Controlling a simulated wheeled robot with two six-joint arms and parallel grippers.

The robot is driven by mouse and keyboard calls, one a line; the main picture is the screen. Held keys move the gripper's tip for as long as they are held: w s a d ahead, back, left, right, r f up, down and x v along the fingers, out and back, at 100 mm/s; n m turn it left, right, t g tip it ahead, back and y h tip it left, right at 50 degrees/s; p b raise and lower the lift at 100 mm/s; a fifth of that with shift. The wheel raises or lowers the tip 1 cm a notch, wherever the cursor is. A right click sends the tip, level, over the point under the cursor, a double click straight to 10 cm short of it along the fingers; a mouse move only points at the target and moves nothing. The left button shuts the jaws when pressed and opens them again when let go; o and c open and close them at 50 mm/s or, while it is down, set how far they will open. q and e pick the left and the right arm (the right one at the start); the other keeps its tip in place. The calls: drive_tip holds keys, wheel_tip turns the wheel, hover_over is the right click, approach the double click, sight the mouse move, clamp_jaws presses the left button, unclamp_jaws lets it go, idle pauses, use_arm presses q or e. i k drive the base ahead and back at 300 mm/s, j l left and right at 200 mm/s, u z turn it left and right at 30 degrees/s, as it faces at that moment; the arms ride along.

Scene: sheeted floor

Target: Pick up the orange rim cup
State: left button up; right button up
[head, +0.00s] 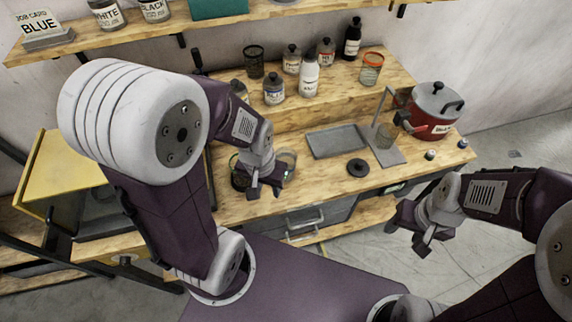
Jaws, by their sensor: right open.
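The orange rim cup (372,70) stands upright at the right end of the raised wooden shelf of the bench, with an orange band around its top. My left gripper (265,189) is low over the left front of the bench, well to the left of and nearer than that cup. Whether its jaws are open or shut is unclear. My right gripper (421,243) is open and empty, in front of the bench's right part and far below the cup.
Several bottles (310,76) and a black mesh cup (254,62) share the raised shelf. A red pot (431,112) stands right of the orange rim cup. A grey tray (337,142), a metal stand (388,152) and a black disc (358,167) occupy the lower bench top. Cups (288,158) crowd my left gripper.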

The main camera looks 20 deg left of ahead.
sight(373, 63)
drive_tip(key=i+l+u, duration=0.1)
drive_tip(key=i+l, duration=0.6)
drive_tip(key=l, duration=0.15)
drive_tip(key=i+l+u, duration=0.15)
drive_tip(key=i+l, duration=0.15)
drive_tip(key=l, duration=0.15)
drive_tip(key=i+l+u, duration=0.1)
drive_tip(key=i+l, duration=0.2)
drive_tip(key=l, duration=0.2)
